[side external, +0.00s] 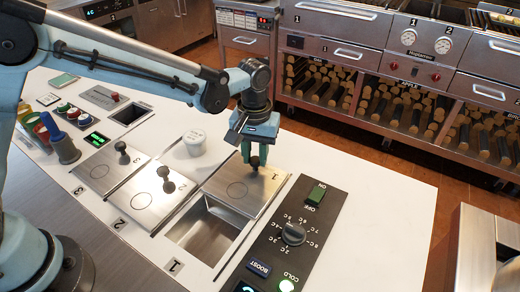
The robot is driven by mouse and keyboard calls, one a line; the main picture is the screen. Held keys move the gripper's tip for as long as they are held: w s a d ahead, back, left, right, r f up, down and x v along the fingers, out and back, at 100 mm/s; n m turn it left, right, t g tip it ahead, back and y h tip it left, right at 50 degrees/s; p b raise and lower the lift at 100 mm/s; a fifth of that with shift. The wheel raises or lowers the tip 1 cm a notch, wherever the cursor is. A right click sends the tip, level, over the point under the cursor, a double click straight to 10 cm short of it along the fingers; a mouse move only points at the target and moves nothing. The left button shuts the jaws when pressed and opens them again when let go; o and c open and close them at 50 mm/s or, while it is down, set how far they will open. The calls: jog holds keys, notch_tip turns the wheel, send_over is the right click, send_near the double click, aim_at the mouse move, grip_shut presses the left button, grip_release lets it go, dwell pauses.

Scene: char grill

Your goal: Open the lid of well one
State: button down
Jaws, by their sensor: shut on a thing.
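The lid of well one (237,190) is a flat square metal plate with a ring mark and a dark knob. It sits toward the back of well one (198,232), whose front part is uncovered and shows an empty metal inside. The label 1 is in front of that opening. My gripper (255,161) points down and is shut on the lid's knob, which it mostly hides. I cannot tell whether the lid rests on the counter or hangs slightly above it.
The lid of well two (143,205) and the lid of well three (107,176) lie shut to the left. A white tub (195,144) stands behind them. A control panel (290,240) with a dial is at the right. The white counter (375,205) right of it is clear.

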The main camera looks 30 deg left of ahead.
jog(key=c, duration=0.8)
grip_release()
jog(key=shift+c, duration=0.2)
notch_tip(320, 180, up, 12)
jog(key=shift+a+r, duration=0.1)
jog(key=s+a+f+m+t, duration=0.1)
jog(key=s+a+m+t, duration=0.2)
jog(key=s+a+t, duration=0.4)
jog(key=s+a, duration=0.7)
jog(key=a, duration=0.1)
jog(key=shift+s+a+m, duration=0.2)
jog(key=shift+a+m, duration=0.1)
jog(key=shift+a, duration=0.1)
